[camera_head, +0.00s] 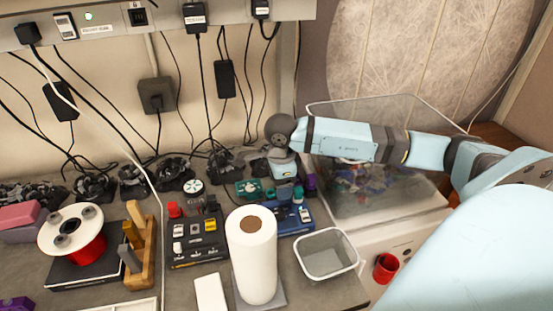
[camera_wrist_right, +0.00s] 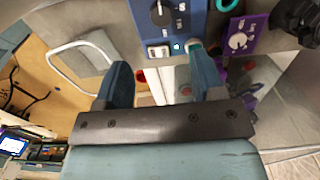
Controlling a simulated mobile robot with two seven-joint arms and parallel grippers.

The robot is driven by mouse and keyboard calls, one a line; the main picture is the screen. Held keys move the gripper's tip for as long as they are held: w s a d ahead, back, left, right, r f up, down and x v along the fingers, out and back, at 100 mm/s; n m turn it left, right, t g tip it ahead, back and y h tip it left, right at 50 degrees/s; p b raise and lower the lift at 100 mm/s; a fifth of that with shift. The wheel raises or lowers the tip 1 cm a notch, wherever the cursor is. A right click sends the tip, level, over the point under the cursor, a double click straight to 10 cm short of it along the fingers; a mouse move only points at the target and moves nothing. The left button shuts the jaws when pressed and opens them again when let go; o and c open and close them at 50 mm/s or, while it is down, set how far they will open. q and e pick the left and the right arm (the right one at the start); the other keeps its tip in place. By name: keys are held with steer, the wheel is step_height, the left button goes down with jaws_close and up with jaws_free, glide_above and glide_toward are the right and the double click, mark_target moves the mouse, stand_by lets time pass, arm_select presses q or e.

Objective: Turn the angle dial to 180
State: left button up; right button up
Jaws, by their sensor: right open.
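A blue control box (camera_head: 296,219) stands on the bench under my right gripper (camera_head: 288,188). In the right wrist view the box (camera_wrist_right: 205,22) shows a black dial (camera_wrist_right: 162,13) with a white pointer and tick labels too small to read. A purple unit (camera_wrist_right: 262,32) beside it carries a white dial (camera_wrist_right: 238,41). I cannot tell for sure which dial is the angle dial. My right gripper also shows in the wrist view (camera_wrist_right: 163,82), its two blue fingers apart and nothing visibly held between them. The fingertips are partly hidden in the head view. My left gripper is out of view.
A paper towel roll (camera_head: 252,257) stands front left of the box, a grey bin (camera_head: 327,254) front right. A black switch panel (camera_head: 196,240) lies to the left. A red cup (camera_head: 385,267) stands at right. Cables hang at the back.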

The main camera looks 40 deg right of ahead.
mark_target(280, 212)
step_height(280, 212, down, 10)
steer(key=shift+w+p, duration=0.1)
steer(key=shift+p, duration=0.8)
steer(key=shift+f, duration=0.75)
steer(key=shift+c, duration=0.6)
steer(key=c, duration=0.8)
